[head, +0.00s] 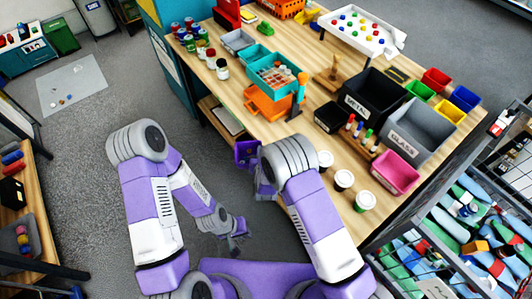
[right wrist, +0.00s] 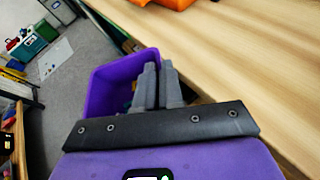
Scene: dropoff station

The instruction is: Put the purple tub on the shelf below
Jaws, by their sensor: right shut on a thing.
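The purple tub (head: 246,152) hangs at the front edge of the wooden table, beside my right forearm. In the right wrist view the tub (right wrist: 104,88) shows its open top, with some small things inside that I cannot make out. My right gripper (right wrist: 158,75) is shut on the tub's wall. In the head view my right arm mostly hides this gripper. My left gripper (head: 238,232) is low over the floor, empty, with its fingers apart. A lower shelf (head: 208,104) shows under the table's left part, with a pale flat thing on it; its rest is hidden.
The wooden table (head: 330,197) holds several jars, an orange crate (head: 268,102), a black bin (head: 372,95), a grey bin (head: 418,130), a pink tub (head: 394,172) and white-lidded cups. A rack (head: 470,215) stands at right. The floor left of the table is clear.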

